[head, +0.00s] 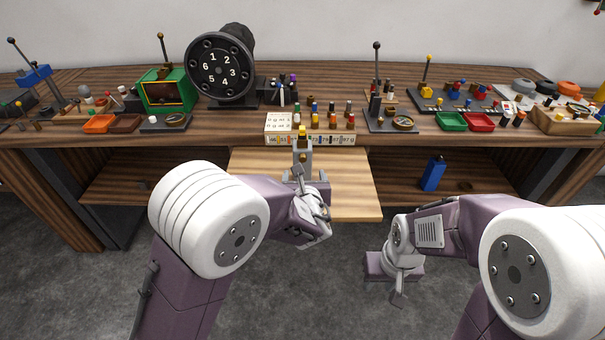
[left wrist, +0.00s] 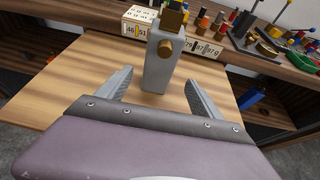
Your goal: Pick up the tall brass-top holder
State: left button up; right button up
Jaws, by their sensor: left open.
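The tall brass-top holder (head: 303,158) is a grey upright block with a brass top and a brass knob on its near face. It stands on the light wooden pull-out board (head: 350,190). In the left wrist view, the holder (left wrist: 158,72) stands just ahead of my left gripper (left wrist: 157,88). The two fingers are apart, one to each side of its lower part, with space between them and the block. In the head view, my left gripper (head: 307,177) is partly hidden by its own wrist. My right gripper (head: 398,290) hangs over the floor, far from the holder; its finger gap is unclear.
A white numbered rack (head: 310,138) with several coloured pegs stands on the bench edge behind the holder. A blue block (head: 432,175) stands on the lower shelf at right. A dark numbered dial (head: 220,70) stands at the back. The board around the holder is clear.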

aim_at(302, 154)
pick_arm(q)
jog(key=x, duration=0.9)
jog(key=shift+w+a, duration=0.15)
jog(key=shift+a, duration=0.05)
jog(key=shift+r, duration=0.1)
grip_shut()
jog(key=shift+r+p, duration=0.65)
jog(key=shift+r, duration=1.4)
jog(key=s+d+r+p, duration=0.3)
jog(key=s+d+r, duration=0.3)
jog(key=d, duration=0.4)
jog(key=shift+r, duration=0.45)
